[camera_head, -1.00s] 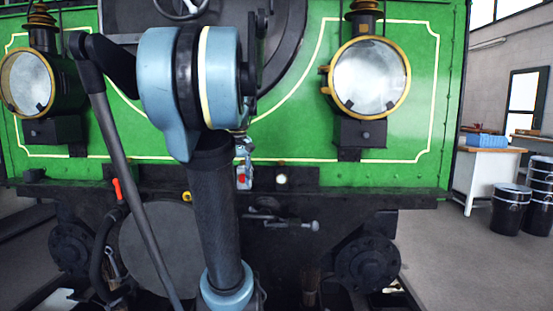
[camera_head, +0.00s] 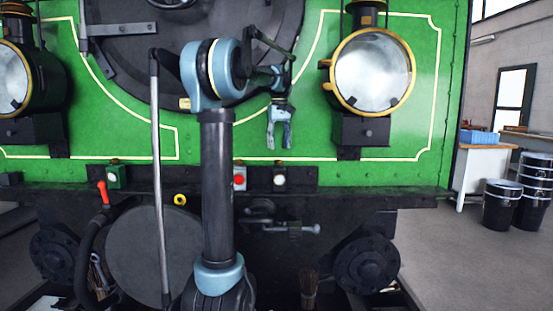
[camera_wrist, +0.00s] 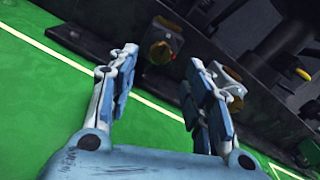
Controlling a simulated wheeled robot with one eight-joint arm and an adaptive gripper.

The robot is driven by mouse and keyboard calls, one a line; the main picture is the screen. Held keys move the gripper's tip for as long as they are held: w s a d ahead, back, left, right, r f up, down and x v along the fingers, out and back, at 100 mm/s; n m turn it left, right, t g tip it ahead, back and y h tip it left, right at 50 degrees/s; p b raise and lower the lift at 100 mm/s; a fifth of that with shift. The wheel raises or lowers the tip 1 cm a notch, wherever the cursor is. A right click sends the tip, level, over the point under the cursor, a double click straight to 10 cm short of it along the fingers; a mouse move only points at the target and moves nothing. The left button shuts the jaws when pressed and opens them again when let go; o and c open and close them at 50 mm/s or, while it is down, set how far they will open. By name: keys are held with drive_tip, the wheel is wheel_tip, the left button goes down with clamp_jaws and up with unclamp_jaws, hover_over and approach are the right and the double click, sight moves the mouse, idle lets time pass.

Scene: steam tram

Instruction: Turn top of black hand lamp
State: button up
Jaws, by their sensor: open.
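A small dark hand lamp (camera_head: 280,180) with a round white lens and a brownish top stands on the ledge below the green front plate. My gripper (camera_head: 279,146) hangs just above it, fingers pointing down, open and empty. In the wrist view, the dark lamp (camera_wrist: 170,38) with its brass-brown top (camera_wrist: 160,51) lies beyond the gap between the fingertips (camera_wrist: 165,62), apart from them. Another lamp, with a red lens (camera_head: 239,181), stands to its left in the head view; in the wrist view the right finger partly hides its top (camera_wrist: 232,72).
A green lamp (camera_head: 115,177) stands further left on the ledge. Large brass-rimmed headlights (camera_head: 372,72) flank the plate. A yellow ring (camera_head: 180,200) and a red lever (camera_head: 103,192) sit lower. Black drums (camera_head: 500,207) and a white workbench (camera_head: 482,172) stand at right.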

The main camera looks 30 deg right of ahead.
sight(279, 162)
drive_tip(key=shift+f, duration=3.15)
drive_tip(key=shift+a, duration=0.1)
drive_tip(key=c, duration=1.1)
